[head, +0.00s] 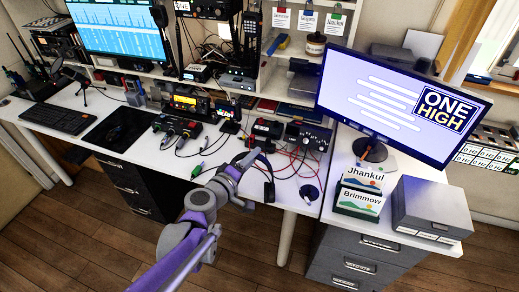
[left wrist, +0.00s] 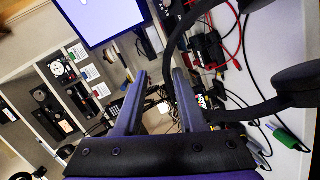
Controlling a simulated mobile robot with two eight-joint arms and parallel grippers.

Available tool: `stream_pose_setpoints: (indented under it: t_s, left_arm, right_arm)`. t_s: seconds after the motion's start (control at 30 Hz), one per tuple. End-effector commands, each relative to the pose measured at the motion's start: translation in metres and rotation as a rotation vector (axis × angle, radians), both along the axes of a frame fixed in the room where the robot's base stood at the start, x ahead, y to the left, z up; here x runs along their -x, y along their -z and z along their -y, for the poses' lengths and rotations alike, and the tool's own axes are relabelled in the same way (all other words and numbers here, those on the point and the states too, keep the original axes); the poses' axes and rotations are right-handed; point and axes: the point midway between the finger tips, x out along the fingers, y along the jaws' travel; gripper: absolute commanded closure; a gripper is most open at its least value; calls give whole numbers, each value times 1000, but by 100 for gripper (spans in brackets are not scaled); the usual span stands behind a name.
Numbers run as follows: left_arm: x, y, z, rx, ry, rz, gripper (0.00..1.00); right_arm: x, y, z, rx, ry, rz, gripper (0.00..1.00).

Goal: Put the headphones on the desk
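Black headphones (head: 269,188) show in the head view just right of my left gripper (head: 247,160), over the front part of the white desk (head: 90,98). I cannot tell whether they touch the desk. In the left wrist view the curved headband (left wrist: 228,113) passes behind and beside the right-hand finger, with an ear cup (left wrist: 298,84) at the right edge. My right gripper is not in view.
A radio (head: 308,136) with red cables and several small devices stand along the desk's back. A keyboard (head: 58,117) and dark mat (head: 118,130) lie left. A monitor (head: 385,95), signs (head: 358,202) and grey box (head: 432,208) stand on the right cabinet. Loose cables cross the desk near the gripper.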

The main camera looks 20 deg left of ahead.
Motion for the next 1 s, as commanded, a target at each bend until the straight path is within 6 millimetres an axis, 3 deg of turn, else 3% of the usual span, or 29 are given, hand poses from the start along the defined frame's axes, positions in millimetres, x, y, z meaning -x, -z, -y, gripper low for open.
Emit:
stream_pose_setpoints:
  t_s: [0.37, 0.73, 1.0]
  left_arm:
    - [10, -2, -2, 0, 1, 0, 63]
    - [9, -2, -2, 0, 1, 0, 0]
    - [11, -2, -2, 0, 0, 0, 0]
  right_arm:
    - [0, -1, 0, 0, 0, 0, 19]
    - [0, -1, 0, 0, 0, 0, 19]
    - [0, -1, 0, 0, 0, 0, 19]
